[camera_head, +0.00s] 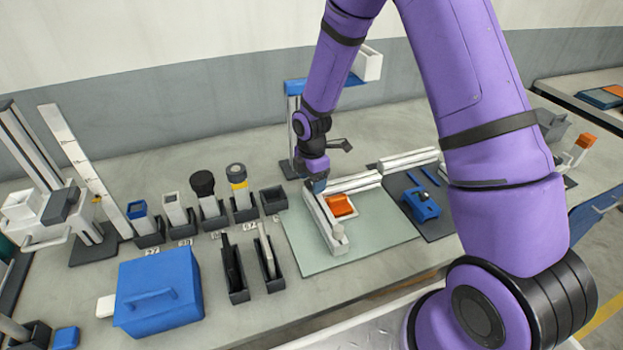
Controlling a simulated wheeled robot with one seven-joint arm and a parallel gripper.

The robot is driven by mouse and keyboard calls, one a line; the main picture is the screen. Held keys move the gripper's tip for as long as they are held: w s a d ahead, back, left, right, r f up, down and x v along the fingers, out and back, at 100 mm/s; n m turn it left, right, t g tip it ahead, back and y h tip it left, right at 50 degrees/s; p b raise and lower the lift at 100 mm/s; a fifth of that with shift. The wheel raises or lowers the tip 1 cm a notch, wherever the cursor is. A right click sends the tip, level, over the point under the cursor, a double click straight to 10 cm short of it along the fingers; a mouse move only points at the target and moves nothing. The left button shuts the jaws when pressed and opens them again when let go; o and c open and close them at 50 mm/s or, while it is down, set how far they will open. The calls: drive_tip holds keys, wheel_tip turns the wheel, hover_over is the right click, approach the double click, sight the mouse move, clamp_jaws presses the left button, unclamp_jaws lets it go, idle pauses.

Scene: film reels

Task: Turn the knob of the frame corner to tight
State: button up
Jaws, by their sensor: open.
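The frame corner is made of two pale bars (327,222) meeting in an L on a light green mat (375,229). An orange piece (340,205) lies inside the angle. I cannot make out the knob clearly; it may be the orange piece or be hidden by my gripper. My gripper (318,187) points down at the far left end of the corner, just behind and left of the orange piece. It is open; its fingers are small and partly hidden, and whether they touch the corner cannot be told.
A blue clamp-like tool (421,205) lies on a dark mat to the right. A blue box (157,292), several holders with upright parts (208,205) and dark slotted bins (234,270) stand to the left. A blue-topped stand (293,120) rises behind my gripper. My purple arm covers the right.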

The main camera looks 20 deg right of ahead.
drive_tip(key=c, duration=0.9)
